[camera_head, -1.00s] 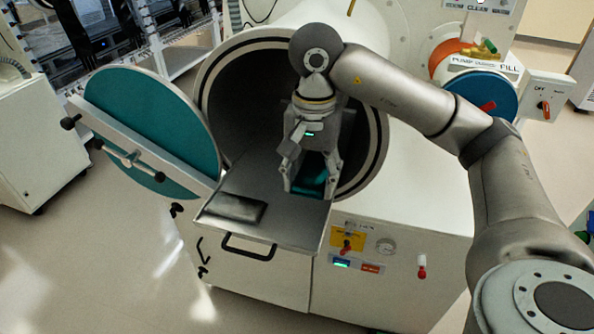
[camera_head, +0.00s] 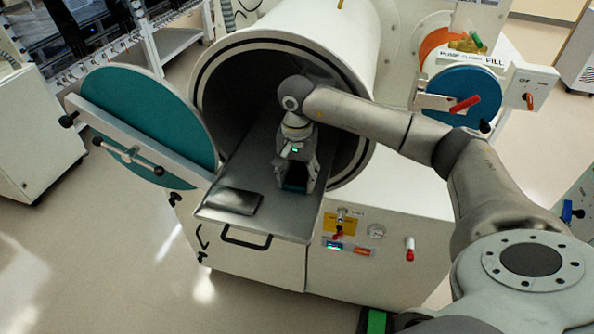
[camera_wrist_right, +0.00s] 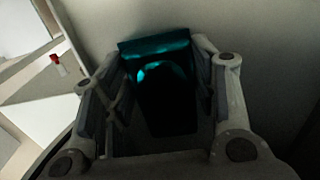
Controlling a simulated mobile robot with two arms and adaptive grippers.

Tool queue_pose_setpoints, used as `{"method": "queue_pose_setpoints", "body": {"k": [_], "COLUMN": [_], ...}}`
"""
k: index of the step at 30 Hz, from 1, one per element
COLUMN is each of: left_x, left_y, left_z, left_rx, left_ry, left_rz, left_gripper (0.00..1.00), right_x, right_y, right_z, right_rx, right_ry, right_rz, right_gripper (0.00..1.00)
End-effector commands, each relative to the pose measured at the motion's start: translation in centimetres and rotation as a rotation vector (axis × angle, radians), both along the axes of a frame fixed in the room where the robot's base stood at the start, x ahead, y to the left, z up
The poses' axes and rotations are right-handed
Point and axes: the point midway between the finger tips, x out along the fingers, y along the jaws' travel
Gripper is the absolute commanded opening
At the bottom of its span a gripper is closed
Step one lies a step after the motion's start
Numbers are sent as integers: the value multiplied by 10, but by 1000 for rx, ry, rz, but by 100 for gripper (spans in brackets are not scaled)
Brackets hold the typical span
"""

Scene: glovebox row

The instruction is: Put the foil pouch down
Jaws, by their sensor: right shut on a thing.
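My right gripper (camera_head: 297,189) is over the right part of the pulled-out metal tray (camera_head: 275,218), in the mouth of the round chamber. It is shut on the foil pouch (camera_head: 294,186), a teal, shiny thing mostly hidden between the fingers. In the right wrist view, the teal foil pouch (camera_wrist_right: 155,46) shows between the two fingers, its lower part in dark shadow. The pouch is low over the tray; I cannot tell whether it touches. My left gripper is not in view.
A flat dark packet (camera_head: 233,201) lies on the tray's front left. The round chamber door (camera_head: 150,125), teal inside, stands open at left. The chamber rim (camera_head: 352,95) curves around my right arm. Bare tray lies between packet and gripper.

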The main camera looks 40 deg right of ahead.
Motion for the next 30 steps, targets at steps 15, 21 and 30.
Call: {"method": "queue_pose_setpoints", "body": {"k": [15, 21, 30], "left_x": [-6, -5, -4], "left_y": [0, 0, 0], "left_z": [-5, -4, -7], "left_rx": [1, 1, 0], "left_ry": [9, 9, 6], "left_rz": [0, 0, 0], "left_gripper": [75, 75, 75], "right_x": [0, 0, 2], "right_y": [0, 0, 0], "right_z": [-3, -3, 8], "right_rx": [0, 0, 1], "right_ry": [-1, -1, -7], "right_rz": [-1, -1, -1], "right_gripper": [74, 75, 75]}}
